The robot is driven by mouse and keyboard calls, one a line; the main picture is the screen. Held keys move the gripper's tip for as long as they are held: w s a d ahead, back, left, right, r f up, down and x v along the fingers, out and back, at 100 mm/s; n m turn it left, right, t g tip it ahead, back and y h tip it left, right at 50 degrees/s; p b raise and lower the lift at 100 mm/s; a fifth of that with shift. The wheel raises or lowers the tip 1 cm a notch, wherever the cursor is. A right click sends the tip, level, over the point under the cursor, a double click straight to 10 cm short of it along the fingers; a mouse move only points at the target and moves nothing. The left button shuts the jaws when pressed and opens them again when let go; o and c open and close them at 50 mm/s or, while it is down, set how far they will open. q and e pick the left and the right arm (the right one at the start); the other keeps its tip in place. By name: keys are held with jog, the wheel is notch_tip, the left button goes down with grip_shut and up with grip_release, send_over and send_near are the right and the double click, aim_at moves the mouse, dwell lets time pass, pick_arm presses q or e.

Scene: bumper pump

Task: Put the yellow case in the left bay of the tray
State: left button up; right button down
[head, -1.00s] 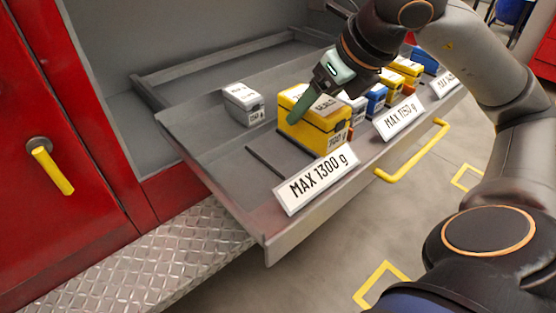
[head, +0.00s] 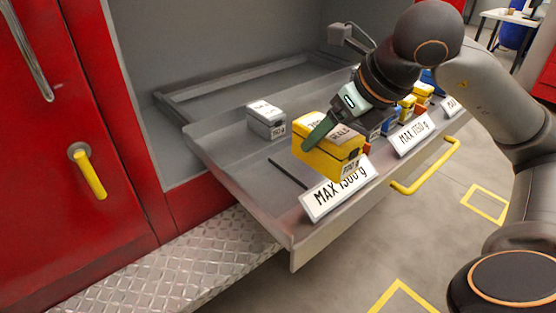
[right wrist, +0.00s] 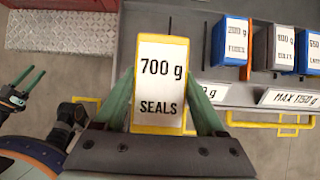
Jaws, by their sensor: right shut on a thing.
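The yellow case (head: 328,147), labelled 700 g SEALS, is held in my right gripper (head: 330,128). The green fingers are shut on its two sides. In the right wrist view the yellow case (right wrist: 160,84) fills the middle, between the fingers. It is over the front of the pulled-out grey tray (head: 235,172), by the MAX 1300 g sign (head: 335,190), and hides part of that sign. Whether its underside touches the tray is hidden. My left gripper (right wrist: 22,85) shows at the left of the right wrist view, fingers apart and empty.
A grey case (head: 266,120) stands in the tray, behind a thin dark strip (head: 287,172). Several blue, grey and yellow cases stand right, behind the MAX 1150 g sign (head: 413,135). A yellow handle (head: 427,168) juts from the tray front.

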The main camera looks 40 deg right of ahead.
jog(key=shift+w+a+f+p, duration=0.2)
jog(key=shift+w+a, duration=0.05)
jog(key=shift+w, duration=0.4)
jog(key=shift+w+a+f+p, duration=0.15)
jog(key=shift+w+a, duration=0.05)
jog(key=shift+w, duration=0.4)
pick_arm(q)
jog(key=s+f+g, duration=0.3)
jog(key=s+f, duration=0.2)
jog(key=f, duration=0.1)
pick_arm(e)
jog(key=w+f, duration=0.2)
jog(key=w, duration=0.1)
jog(key=w+a+f, duration=0.1)
jog(key=w+f, duration=0.2)
jog(key=w+a+f, duration=0.1)
jog(key=w+f, duration=0.2)
jog(key=shift+a+b, duration=0.2)
jog(key=shift+b, duration=0.15)
notch_tip(320, 180, down, 3)
jog(key=shift+w+f+b, duration=0.1)
jog(key=shift+w+b, duration=0.05)
jog(key=shift+b, duration=0.25)
pick_arm(q)
jog(key=w+r+t, duration=0.4)
jog(key=w+r, duration=0.2)
jog(key=r, duration=0.2)
jog(key=shift+r, duration=0.2)
